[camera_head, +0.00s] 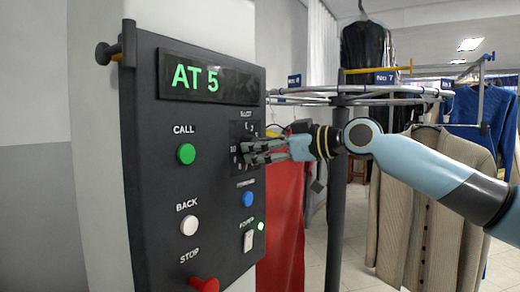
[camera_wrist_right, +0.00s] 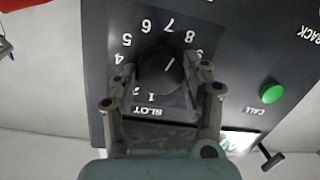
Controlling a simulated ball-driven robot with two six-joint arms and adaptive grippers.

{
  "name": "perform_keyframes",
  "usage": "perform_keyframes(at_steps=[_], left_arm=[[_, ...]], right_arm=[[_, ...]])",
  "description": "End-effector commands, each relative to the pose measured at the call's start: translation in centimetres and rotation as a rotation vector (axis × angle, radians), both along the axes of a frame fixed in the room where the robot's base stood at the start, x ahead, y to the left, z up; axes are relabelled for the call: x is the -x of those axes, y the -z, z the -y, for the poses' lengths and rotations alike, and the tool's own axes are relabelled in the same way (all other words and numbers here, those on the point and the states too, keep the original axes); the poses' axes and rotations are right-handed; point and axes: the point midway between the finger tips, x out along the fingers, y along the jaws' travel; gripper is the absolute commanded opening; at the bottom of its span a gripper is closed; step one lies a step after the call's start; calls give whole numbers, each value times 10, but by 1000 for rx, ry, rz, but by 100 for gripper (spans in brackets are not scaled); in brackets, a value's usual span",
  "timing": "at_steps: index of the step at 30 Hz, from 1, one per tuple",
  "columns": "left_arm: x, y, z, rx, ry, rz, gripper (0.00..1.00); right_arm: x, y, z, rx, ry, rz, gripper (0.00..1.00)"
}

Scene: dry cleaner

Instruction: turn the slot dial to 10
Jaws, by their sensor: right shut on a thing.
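The slot dial (camera_wrist_right: 160,72) is a dark round knob on a black control panel (camera_head: 145,130), ringed by white numbers. In the right wrist view it appears upside down, with a short white mark pointing up and right, roughly towards 8. My right gripper (camera_wrist_right: 167,70) has its fingers on both sides of the knob and is shut on it. In the head view, the right gripper (camera_head: 252,152) reaches the dial from the right and hides most of it. The display (camera_head: 210,80) reads "AT 5" in green. My left gripper is not in view.
The panel also has a green CALL button (camera_head: 186,154), a white BACK button (camera_head: 189,225), a blue button (camera_head: 248,199), a red STOP knob (camera_head: 204,284) and a power switch (camera_head: 248,241) beside a lit green lamp. Hanging clothes, including a red garment (camera_head: 285,215), are behind the arm.

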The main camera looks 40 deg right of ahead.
Motion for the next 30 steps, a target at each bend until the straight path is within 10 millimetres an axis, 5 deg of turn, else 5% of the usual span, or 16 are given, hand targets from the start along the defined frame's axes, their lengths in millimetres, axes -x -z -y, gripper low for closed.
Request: perform_keyframes(at_steps=[30], left_arm=[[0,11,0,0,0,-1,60]], right_arm=[[0,6,0,-879,2,-373,14]])
